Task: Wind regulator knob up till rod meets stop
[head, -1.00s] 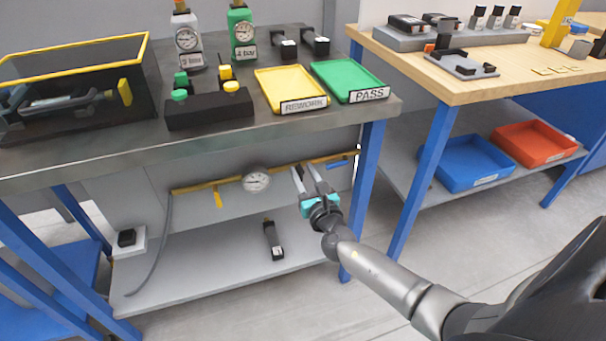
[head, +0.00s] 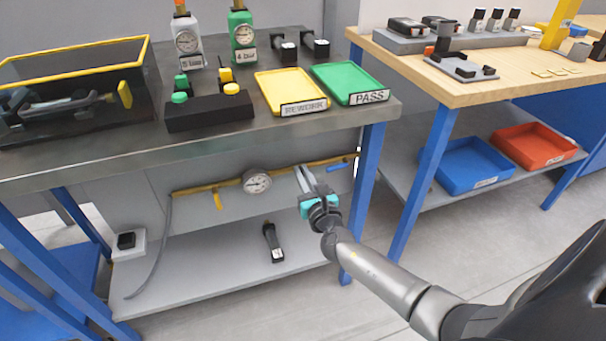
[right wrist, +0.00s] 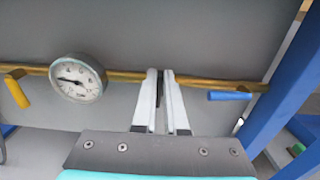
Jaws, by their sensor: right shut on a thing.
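My right gripper (head: 304,170) reaches under the steel bench to the brass pipe. In the right wrist view its fingers (right wrist: 161,80) are close together on a small dark thing, probably the regulator knob, which they nearly hide. A round white gauge (head: 257,183) sits on the pipe left of the gripper. It also shows in the right wrist view (right wrist: 78,78), its needle pointing left. A yellow lever (right wrist: 17,88) hangs left of the gauge and a blue lever (right wrist: 229,96) lies right of the fingers. I cannot make out the rod or its stop. My left gripper is not in view.
The bench top carries a yellow tray (head: 291,91), a green tray (head: 346,84) and a black button box (head: 210,112). A blue bench leg (head: 369,160) stands right of my gripper. A black handheld item (head: 273,242) lies on the lower shelf (head: 210,265).

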